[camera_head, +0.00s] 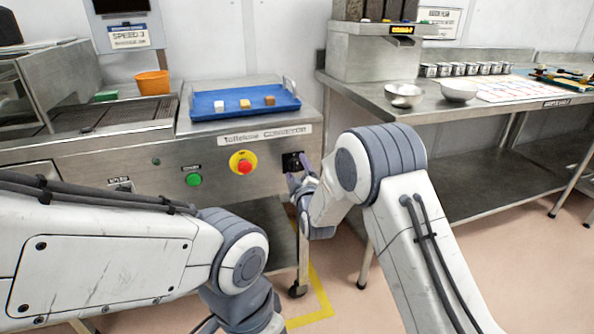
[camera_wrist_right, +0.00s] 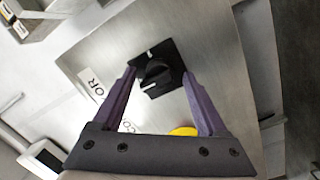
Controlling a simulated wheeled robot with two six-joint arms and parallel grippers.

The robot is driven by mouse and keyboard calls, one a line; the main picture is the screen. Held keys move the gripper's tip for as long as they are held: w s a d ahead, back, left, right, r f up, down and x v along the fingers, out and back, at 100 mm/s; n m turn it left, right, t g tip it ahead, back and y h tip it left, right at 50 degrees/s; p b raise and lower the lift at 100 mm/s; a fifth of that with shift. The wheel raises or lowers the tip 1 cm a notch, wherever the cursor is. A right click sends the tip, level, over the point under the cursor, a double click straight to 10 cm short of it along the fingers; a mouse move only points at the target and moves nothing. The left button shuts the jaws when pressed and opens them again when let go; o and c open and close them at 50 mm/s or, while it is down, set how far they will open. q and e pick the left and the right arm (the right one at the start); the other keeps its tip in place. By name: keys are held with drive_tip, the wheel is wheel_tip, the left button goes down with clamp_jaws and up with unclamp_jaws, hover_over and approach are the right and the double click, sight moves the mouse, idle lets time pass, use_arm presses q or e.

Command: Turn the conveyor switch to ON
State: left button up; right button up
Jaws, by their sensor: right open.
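The conveyor switch is a black rotary knob on a square black plate (camera_head: 292,162) at the right end of the conveyor's front panel. It also shows in the right wrist view as the dark knob (camera_wrist_right: 155,72) with a small pale mark on the plate. My right gripper (camera_head: 297,172) is open in front of it. In the right wrist view its two purple fingers (camera_wrist_right: 160,95) stand apart on either side of the knob; I cannot tell whether they touch it. My left arm shows in the head view, but its gripper is out of view.
A red emergency button on yellow (camera_head: 244,164) and a green button (camera_head: 193,180) sit left of the switch. A blue tray (camera_head: 222,108) with small blocks lies on the conveyor top. A steel table (camera_head: 380,100) with bowls stands at the right.

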clamp_jaws()
drive_tip(key=shift+s+f, duration=0.1)
